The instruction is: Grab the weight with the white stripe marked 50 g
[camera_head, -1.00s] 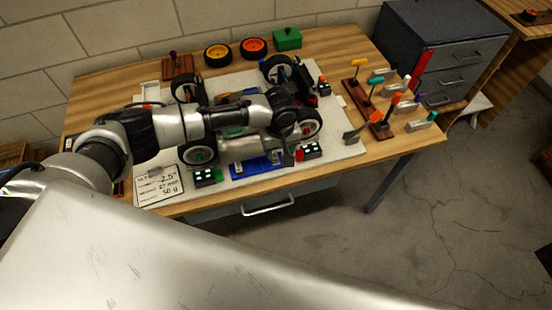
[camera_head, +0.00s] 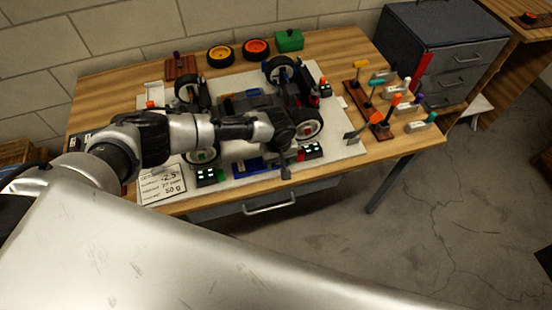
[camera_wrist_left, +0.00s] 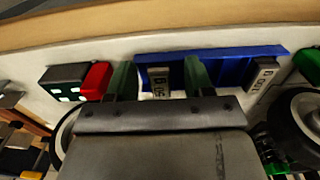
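A blue tray (camera_head: 248,164) lies at the front of the white board, partly behind my arm; it also shows in the wrist view (camera_wrist_left: 228,66). In the wrist view, a small grey weight (camera_wrist_left: 159,83) with a pale face and dark marking that looks like 50 stands in the tray. My left gripper (camera_wrist_left: 161,82) is open, one dark green finger on each side of this weight, with gaps visible. Another marked grey weight (camera_wrist_left: 262,77) sits toward the tray's right end, outside the fingers. In the head view, my left gripper (camera_head: 286,168) is over the tray's right side. My right gripper is not in view.
The RC car with black wheels (camera_head: 280,70) lies behind my left arm. Small boxes with lit displays (camera_head: 211,175) flank the tray, one with a red part (camera_wrist_left: 96,80). A card reading -2.5°, 27 mm, 50 g (camera_head: 162,186) lies at left. Screwdrivers (camera_head: 397,99) stand at right.

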